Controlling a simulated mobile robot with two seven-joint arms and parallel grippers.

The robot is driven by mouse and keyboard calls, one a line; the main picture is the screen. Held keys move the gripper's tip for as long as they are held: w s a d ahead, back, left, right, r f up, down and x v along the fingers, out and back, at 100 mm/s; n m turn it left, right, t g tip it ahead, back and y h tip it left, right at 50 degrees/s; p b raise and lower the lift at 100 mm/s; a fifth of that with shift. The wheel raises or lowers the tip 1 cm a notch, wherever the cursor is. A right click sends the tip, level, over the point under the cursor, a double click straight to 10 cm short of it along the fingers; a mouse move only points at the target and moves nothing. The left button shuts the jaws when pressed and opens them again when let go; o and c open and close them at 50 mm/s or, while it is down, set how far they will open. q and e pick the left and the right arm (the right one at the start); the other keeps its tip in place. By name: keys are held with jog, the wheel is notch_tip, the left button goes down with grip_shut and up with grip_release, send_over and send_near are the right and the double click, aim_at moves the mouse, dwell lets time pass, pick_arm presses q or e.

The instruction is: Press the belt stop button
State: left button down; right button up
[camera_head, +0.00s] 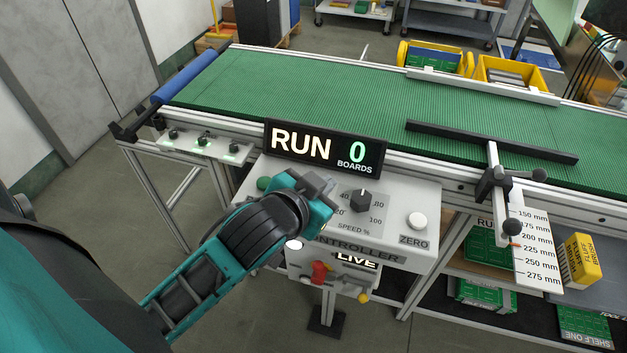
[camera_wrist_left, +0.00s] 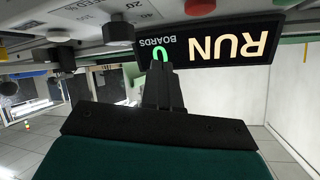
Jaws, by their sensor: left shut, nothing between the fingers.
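The controller box (camera_head: 395,250) stands at the belt's near side, with a sign (camera_head: 320,150) reading RUN and 0 BOARDS. A green button (camera_head: 264,183) shows on its left. My left gripper (camera_head: 318,184) is shut and empty over the box, left of the black speed knob (camera_head: 361,200). Its fingers also show in the wrist view (camera_wrist_left: 162,70). My right gripper is not in view.
A white ZERO button (camera_head: 417,220) sits at the box's right. Below hangs a LIVE panel with a red handle (camera_head: 320,272). The green belt (camera_head: 300,95) runs behind the sign. A black clamp post (camera_head: 493,185) stands to the right.

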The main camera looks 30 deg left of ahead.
pick_arm(q)
jog(key=w+d+r+m+t+h, duration=0.3)
jog(key=d+r+m+t+h, duration=0.1)
jog(key=r, duration=0.5)
jog(key=w+d+r+m+t+h, duration=0.3)
jog(key=d+r+m+t+h, duration=0.1)
jog(key=r, duration=0.5)
jog(key=s+d+r+m+g+h, duration=0.1)
jog(key=s+d+m+g+h, duration=0.4)
jog(key=m+g, duration=0.5)
jog(key=s+d+r+m+g+h, duration=0.2)
jog(key=d+m+g+h, duration=0.45)
jog(key=m, duration=0.45)
jog(key=a+f+m+g+y, duration=0.55)
jog(key=f+y, duration=0.35)
jog(key=f, duration=0.2)
jog(key=w+a+n+y, duration=0.2)
jog(key=a+y, duration=0.3)
jog(key=a, duration=0.4)
jog(key=w+a+n+t+y, duration=0.1)
jog(key=a+y, duration=0.4)
jog(key=a, duration=0.5)
jog(key=shift+w+n, duration=0.45)
jog(key=shift+n, duration=0.2)
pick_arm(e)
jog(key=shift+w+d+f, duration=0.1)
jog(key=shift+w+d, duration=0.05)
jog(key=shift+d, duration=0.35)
